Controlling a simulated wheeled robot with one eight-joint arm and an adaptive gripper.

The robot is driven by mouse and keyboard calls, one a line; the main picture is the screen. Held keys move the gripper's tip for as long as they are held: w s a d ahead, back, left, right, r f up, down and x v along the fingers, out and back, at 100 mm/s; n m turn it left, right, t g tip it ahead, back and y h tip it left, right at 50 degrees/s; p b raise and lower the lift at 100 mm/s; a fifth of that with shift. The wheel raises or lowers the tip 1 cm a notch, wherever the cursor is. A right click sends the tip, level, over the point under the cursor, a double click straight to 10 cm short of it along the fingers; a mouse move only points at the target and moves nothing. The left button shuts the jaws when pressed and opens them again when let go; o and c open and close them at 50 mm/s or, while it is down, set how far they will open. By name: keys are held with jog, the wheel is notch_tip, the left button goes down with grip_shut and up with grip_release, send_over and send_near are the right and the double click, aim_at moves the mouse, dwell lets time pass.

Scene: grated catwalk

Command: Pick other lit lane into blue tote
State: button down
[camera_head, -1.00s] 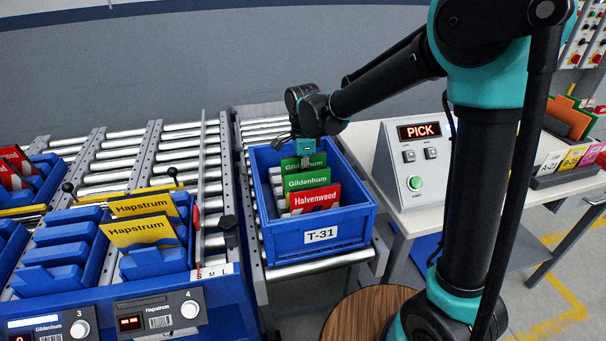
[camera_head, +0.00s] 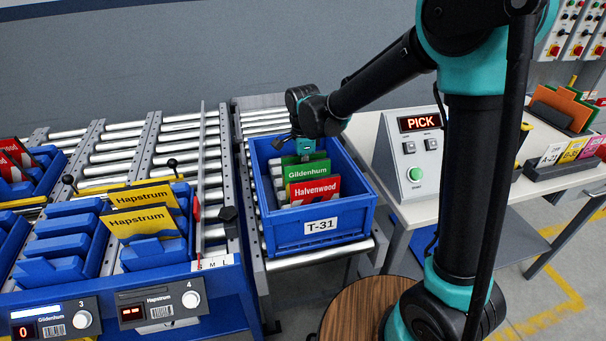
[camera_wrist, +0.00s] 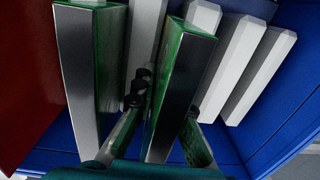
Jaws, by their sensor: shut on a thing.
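The blue tote (camera_head: 320,233) marked T-31 stands on rollers in the middle. My gripper (camera_head: 304,154) reaches down into its back part. It is shut on a green card (camera_wrist: 181,85), whose top edge shows between the fingers in the wrist view. In front of it stand another green card (camera_head: 307,171) reading Gildenhum and a red card (camera_head: 315,191) reading Halvenwood. Lane 3, labelled Gildenhum, shows a lit red 0 on its display (camera_head: 53,331), and its blue holders (camera_head: 58,248) are empty. Lane 4 holds yellow Hapstrum cards (camera_head: 140,220); its display (camera_head: 131,311) shows dashes.
Pale dividers (camera_wrist: 232,62) stand in the tote beside the held card. A console (camera_head: 415,150) with a lit PICK sign and green button is right of the tote. Red cards (camera_head: 12,158) stand at far left. A round wooden stool top (camera_head: 365,308) is in front.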

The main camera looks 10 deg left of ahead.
jog(key=c, duration=1.1)
grip_release()
jog(key=shift+r, duration=0.1)
jog(key=shift+r, duration=3.9)
jog(key=shift+a, duration=0.1)
